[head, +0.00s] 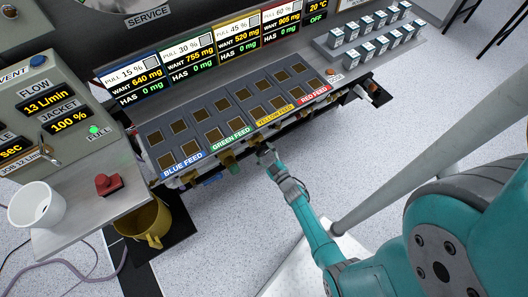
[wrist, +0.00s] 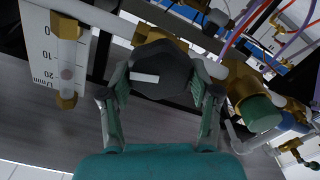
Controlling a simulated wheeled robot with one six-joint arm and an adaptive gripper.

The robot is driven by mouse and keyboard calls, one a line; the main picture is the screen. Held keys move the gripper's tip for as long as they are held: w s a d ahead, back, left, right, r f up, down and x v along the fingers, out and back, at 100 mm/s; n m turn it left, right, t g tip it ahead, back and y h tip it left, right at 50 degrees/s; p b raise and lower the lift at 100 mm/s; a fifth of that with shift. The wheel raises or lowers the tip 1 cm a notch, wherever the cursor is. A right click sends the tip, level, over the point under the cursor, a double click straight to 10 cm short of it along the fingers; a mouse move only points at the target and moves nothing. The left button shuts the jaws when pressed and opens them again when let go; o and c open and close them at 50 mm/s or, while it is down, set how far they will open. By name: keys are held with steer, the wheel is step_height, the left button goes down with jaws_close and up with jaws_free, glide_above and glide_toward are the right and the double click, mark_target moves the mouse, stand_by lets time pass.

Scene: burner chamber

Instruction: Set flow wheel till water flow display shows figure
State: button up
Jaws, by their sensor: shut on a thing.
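The flow wheel (wrist: 160,75) is a dark grey knob with a white mark, on a brass fitting in the wrist view. My gripper (wrist: 160,97) is shut on it, with one finger on each side. In the head view my gripper (head: 268,155) is at the front underside of the feed bench, and the wheel cannot be made out there. The water flow display (head: 47,102) on the beige panel at left reads FLOW 13 l/min. Below it, the jacket display (head: 70,121) reads 100 %. A label (head: 22,163) low on the panel appears to read JOB 12 L/min, partly covered.
A flow tube (wrist: 68,60) with a scale stands left of the wheel in the wrist view. A green-capped brass valve (wrist: 258,112) and hoses are close on the right.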

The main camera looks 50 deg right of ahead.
steer(key=shift+n, duration=0.6)
steer(key=o, duration=1.2)
steer(key=shift+c, duration=0.2)
steer(key=v, duration=1.2)
steer(key=shift+a, duration=0.15)
